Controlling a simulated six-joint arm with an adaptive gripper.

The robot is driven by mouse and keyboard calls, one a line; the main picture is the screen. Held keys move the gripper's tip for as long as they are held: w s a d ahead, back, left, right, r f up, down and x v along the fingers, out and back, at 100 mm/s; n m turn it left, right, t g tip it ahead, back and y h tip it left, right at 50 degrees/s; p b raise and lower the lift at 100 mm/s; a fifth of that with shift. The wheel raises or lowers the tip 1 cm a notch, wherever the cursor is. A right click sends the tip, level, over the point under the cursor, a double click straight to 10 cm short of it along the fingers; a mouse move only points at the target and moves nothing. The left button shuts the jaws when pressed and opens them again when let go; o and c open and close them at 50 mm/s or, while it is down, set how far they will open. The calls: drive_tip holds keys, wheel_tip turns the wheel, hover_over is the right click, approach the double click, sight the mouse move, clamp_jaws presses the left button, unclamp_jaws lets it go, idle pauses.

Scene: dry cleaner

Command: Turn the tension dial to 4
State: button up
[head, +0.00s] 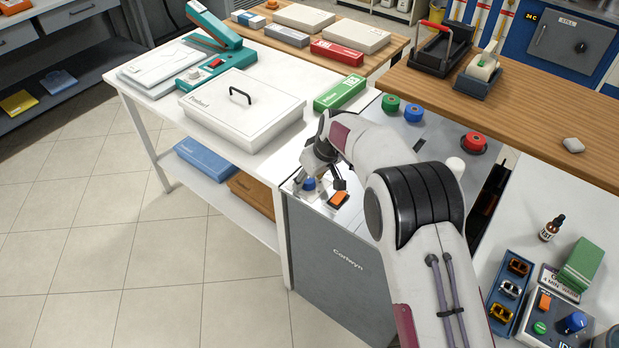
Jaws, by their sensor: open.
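My gripper (320,185) is open and points down over the front left corner of the grey machine's top panel (430,127). A small blue knob (309,184) shows at its fingertips, apparently between them; I cannot tell whether they touch it. An orange rocker switch (338,199) is just right of the fingers. No tension label or number scale is readable, so which knob is the tension dial and its setting cannot be told. My arm hides part of the panel.
Green and blue round knobs (413,112) and a red button (473,142) are farther back on the panel. A white lidded box (241,107) and green box (340,93) are left. A control box with a blue dial (572,322) is at lower right.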

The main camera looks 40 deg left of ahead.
drive_tip(key=c, duration=1.1)
drive_tip(key=shift+m, duration=0.6)
drive_tip(key=shift+s+a+m+t+h, duration=0.1)
drive_tip(key=shift+m+t+h, duration=0.4)
drive_tip(key=shift+m, duration=0.9)
drive_tip(key=shift+s+m+t+h, duration=0.1)
drive_tip(key=shift+m+t+h, duration=0.35)
drive_tip(key=shift+m, duration=0.95)
drive_tip(key=shift+a+f+m+t+h, duration=0.1)
drive_tip(key=shift+m+t+h, duration=0.35)
drive_tip(key=shift+m, duration=1.15)
drive_tip(key=shift+m+t+h, duration=0.2)
drive_tip(key=shift+m+h, duration=0.3)
drive_tip(key=shift+m, duration=1.1)
drive_tip(key=shift+s, duration=0.1)
drive_tip(key=o, duration=1.1)
